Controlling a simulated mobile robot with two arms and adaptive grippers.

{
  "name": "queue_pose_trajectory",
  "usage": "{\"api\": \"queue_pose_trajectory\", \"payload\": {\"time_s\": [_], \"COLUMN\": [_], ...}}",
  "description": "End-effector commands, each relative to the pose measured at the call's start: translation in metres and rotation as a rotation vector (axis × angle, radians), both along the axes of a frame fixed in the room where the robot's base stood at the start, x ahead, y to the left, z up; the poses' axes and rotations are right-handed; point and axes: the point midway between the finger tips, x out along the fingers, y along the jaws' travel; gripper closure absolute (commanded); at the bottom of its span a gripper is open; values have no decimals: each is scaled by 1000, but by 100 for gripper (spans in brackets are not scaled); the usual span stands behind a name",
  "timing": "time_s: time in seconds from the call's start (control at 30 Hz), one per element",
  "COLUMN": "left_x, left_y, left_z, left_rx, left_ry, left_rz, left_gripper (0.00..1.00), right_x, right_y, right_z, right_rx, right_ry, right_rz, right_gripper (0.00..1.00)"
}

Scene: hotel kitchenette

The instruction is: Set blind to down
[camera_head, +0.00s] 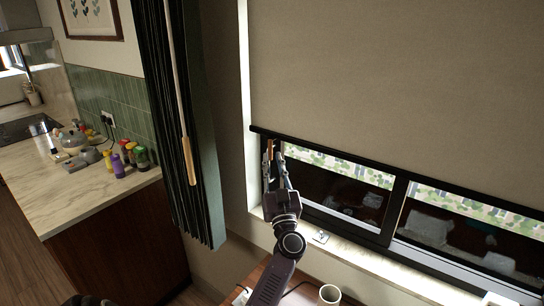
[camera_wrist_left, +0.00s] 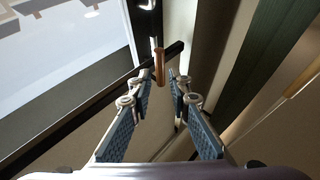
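The beige roller blind (camera_head: 390,70) is partly lowered over the window, with glass showing below its black bottom bar (camera_head: 400,172). The bar also crosses the left wrist view (camera_wrist_left: 100,98). A small brown wooden pull (camera_head: 269,149) hangs at the bar's left end; it also shows in the left wrist view (camera_wrist_left: 159,66). My left gripper (camera_head: 274,154) is at the pull, just below the bar. In the left wrist view its fingers (camera_wrist_left: 160,78) are apart, with the pull between or just beyond the tips and gaps on both sides.
A dark green curtain (camera_head: 178,120) with a wooden-handled wand (camera_head: 188,160) hangs left of the window. The window sill (camera_head: 365,258) runs below the glass. A white mug (camera_head: 329,294) stands on a table below. A counter (camera_head: 75,190) with several bottles is at the left.

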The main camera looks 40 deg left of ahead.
Motion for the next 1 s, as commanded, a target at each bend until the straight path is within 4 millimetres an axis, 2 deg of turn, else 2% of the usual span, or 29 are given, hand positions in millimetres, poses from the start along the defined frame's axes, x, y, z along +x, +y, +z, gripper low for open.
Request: {"api": "queue_pose_trajectory", "payload": {"time_s": [0.5, 0.87, 1.0], "left_x": [-20, -22, -22], "left_y": [-25, -27, -27], "left_z": [-13, -14, -12], "left_rx": [0, 0, -1], "left_ry": [0, 0, 2], "left_rz": [0, 1, 1], "left_gripper": [82, 82, 82], "right_x": [0, 0, 0], "right_y": [0, 0, 0], "right_z": [7, 7, 15], "right_rx": [0, 0, 1], "right_ry": [0, 0, 0], "right_rz": [0, 0, 0], "right_gripper": [100, 100, 100]}}
